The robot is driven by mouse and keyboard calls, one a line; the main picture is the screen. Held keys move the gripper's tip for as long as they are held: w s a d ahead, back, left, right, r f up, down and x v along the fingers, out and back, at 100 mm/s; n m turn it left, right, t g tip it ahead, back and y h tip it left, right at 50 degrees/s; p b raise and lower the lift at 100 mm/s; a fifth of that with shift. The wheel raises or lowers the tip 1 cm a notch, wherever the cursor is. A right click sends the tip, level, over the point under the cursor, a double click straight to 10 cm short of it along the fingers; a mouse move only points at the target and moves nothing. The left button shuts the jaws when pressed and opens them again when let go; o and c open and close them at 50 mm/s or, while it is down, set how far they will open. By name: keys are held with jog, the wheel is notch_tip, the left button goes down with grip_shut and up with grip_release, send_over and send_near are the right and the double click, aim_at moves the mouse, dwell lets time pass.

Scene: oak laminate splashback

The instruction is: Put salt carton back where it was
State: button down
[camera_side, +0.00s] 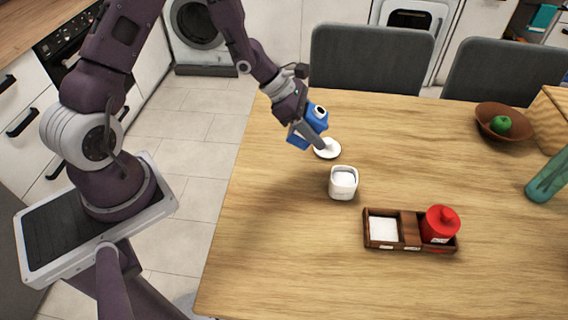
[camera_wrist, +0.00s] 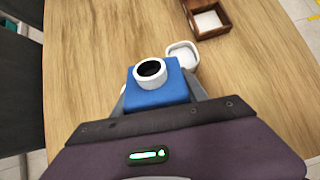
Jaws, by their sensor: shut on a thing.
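The blue salt carton (camera_side: 318,118) has a white round spout with a dark opening. My gripper (camera_side: 306,137) is shut on it and holds it near the table's far left, tilted in the side view. In the wrist view the carton (camera_wrist: 158,97) sits between my fingers, with the spout facing the camera. A white round disc (camera_side: 327,150) lies on the table just below and right of the gripper. A wooden caddy (camera_side: 398,246) stands toward the front. Its left compartment shows a white floor or contents, and a red lidded pot (camera_side: 440,224) is at its right end. Its middle section looks bare.
A white square cup (camera_side: 343,182) stands between the disc and the caddy; it also shows in the wrist view (camera_wrist: 190,56). A brown bowl with a green apple (camera_side: 501,124) and a teal bottle (camera_side: 548,178) are at the right. The table's front left is clear.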

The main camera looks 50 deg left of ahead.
jog(key=shift+s+a+r+h, duration=0.15)
jog(key=shift+s+a+h, duration=0.05)
jog(key=shift+a+h, duration=0.25)
jog(key=a+r+t, duration=0.1)
jog(key=s+a+r+t+h, duration=0.1)
jog(key=r, duration=0.1)
jog(key=s+a+r+t+h, duration=0.1)
jog(key=shift+s+a+r+n+t, duration=0.15)
jog(key=shift+a+r+n+t, duration=0.15)
jog(key=shift+r+n, duration=0.1)
jog(key=shift+s+a+r, duration=0.1)
jog(key=shift+s+a, duration=0.05)
jog(key=shift+a, duration=0.1)
jog(key=shift+t+h, duration=0.25)
jog(key=shift+t, duration=0.15)
notch_tip(320, 180, down, 4)
jog(key=shift+f, duration=0.15)
notch_tip(320, 180, down, 10)
jog(key=shift+f, duration=0.1)
jog(key=c, duration=0.6)
grip_release()
jog(key=shift+f, duration=0.15)
